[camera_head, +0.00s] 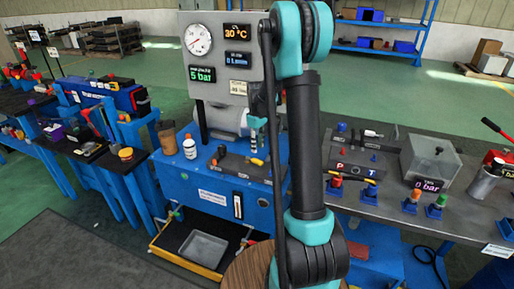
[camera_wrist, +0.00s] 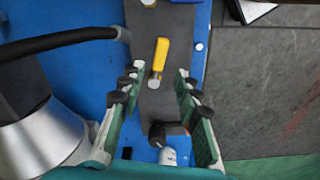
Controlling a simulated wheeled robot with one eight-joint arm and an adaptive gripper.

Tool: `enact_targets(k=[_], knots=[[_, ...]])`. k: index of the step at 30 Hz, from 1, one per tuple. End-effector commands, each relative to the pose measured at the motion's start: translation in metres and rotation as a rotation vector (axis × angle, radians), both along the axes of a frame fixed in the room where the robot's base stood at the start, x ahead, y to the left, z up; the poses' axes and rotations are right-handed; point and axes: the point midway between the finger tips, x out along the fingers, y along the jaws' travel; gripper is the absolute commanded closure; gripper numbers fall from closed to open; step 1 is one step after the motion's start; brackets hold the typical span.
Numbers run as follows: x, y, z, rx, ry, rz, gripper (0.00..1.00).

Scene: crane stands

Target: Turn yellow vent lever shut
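A yellow lever (camera_wrist: 160,55) shows in the wrist view, on a round metal fitting on a dark grey plate. It points away from me, slightly right. My gripper (camera_wrist: 158,76) is open, its green pads on either side of the lever's lower end and fitting, with a gap visible on both sides. I cannot tell the height of the fingertips above the plate. In the head view, a small yellow handle (camera_head: 257,162) shows on the dark plate on top of the blue unit (camera_head: 225,190).
A black hose (camera_wrist: 60,43) and a metal cylinder (camera_wrist: 45,140) lie left of the fingers. A dark knob (camera_wrist: 157,134) sits below. A gauge panel (camera_head: 222,60) stands behind the unit.

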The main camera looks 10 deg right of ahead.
Motion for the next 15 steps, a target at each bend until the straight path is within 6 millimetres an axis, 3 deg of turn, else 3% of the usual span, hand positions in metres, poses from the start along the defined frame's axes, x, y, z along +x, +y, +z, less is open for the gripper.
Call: enact_targets(k=[1,7,15], knots=[[-0.001,0.001,0.000,-0.002,-0.001,-0.009,0.77],[-0.008,0.012,0.001,-0.034,-0.020,-0.159,1.00],[-0.028,0.036,0.005,-0.096,-0.101,-0.561,1.00]])
